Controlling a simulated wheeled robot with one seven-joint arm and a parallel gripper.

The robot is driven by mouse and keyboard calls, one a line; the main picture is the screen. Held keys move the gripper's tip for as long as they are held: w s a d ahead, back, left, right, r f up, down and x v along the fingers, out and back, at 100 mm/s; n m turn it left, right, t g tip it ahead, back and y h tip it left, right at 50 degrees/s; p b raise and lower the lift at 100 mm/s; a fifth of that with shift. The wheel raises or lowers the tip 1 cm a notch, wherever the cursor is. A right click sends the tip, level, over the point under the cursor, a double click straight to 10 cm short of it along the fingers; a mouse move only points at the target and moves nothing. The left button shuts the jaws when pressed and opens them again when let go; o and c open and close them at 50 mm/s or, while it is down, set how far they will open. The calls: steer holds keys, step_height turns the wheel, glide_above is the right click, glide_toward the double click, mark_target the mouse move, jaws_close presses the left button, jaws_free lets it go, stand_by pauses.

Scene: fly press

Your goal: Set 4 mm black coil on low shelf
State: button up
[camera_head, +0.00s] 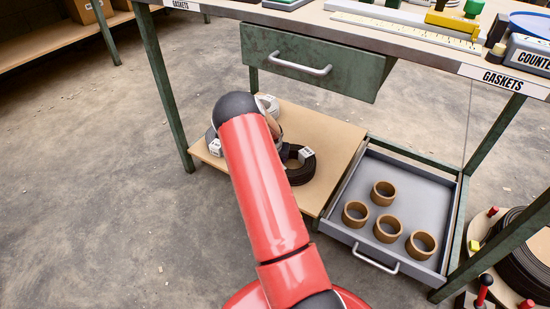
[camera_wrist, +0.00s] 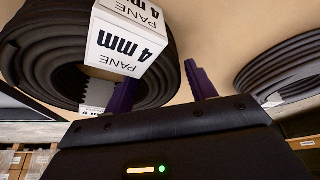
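In the wrist view a black coil (camera_wrist: 40,85) with a white tag (camera_wrist: 127,37) reading "PANE 4 mm" fills the upper left. My gripper (camera_wrist: 160,78) shows two purple fingers standing apart. The left finger passes behind the tag, its tip hidden. The right finger is just outside the coil's edge, so part of the ring appears to lie between them, not clamped. In the head view my red arm reaches to the low shelf (camera_head: 330,128) and hides the gripper. One coil (camera_head: 301,172) shows right of the arm; another is partly hidden left of it.
A second coil (camera_wrist: 285,65) is at right in the wrist view. A grey tray (camera_head: 403,180) with several tan rings stands right of the low shelf. The green drawer (camera_head: 310,65) and the table top (camera_head: 350,32) overhang the shelf. More coils (camera_head: 524,262) are at lower right.

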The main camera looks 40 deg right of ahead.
steer(key=shift+r+p, duration=0.5)
steer(key=shift+p, duration=0.05)
steer(key=p+v, duration=0.2)
steer(key=v, duration=1)
